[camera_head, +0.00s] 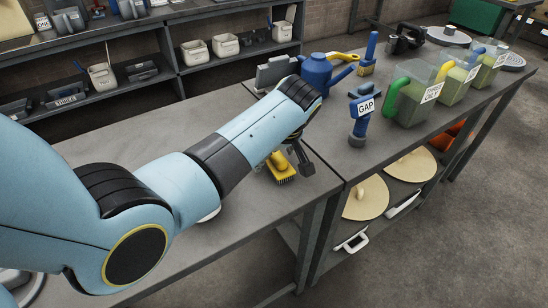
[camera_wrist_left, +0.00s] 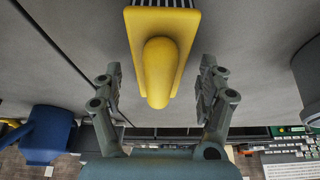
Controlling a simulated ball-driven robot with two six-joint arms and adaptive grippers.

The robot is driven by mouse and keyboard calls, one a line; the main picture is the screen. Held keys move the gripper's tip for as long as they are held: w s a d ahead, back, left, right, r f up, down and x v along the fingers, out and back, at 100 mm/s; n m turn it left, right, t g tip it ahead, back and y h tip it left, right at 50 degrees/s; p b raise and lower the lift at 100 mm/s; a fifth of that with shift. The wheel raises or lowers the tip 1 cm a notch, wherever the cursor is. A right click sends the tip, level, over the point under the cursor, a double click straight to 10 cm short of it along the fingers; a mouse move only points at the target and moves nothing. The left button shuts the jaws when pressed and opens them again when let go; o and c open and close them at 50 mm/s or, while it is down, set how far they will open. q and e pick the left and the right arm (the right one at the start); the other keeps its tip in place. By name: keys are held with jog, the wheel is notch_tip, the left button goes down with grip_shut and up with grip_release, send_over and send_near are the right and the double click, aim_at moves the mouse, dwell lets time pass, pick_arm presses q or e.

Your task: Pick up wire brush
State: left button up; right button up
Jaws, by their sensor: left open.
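The wire brush (camera_head: 283,174) has a yellow body and handle and lies on the grey bench near its front edge, below my left gripper (camera_head: 294,157). In the left wrist view the yellow brush (camera_wrist_left: 162,40) points its rounded handle end toward the gripper, with striped bristles at the top edge. My left gripper (camera_wrist_left: 157,85) is open, with a finger on each side of the handle end and a visible gap on both sides. In the head view my arm and fingers partly hide the brush. My right gripper does not show.
A blue oilcan-like vessel (camera_head: 318,75) stands behind the gripper. A blue gauge labelled GAP (camera_head: 359,125) and green-tinted containers (camera_head: 410,95) stand to the right. A blue-handled brush (camera_head: 369,55) is farther back. The bench left of my arm (camera_head: 110,140) is clear.

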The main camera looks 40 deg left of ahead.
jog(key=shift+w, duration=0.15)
pick_arm(q)
jog(key=shift+f, duration=0.25)
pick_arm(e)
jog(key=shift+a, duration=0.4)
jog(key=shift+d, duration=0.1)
pick_arm(q)
jog(key=c, duration=1.4)
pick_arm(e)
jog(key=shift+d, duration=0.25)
pick_arm(q)
jog(key=shift+r, duration=0.15)
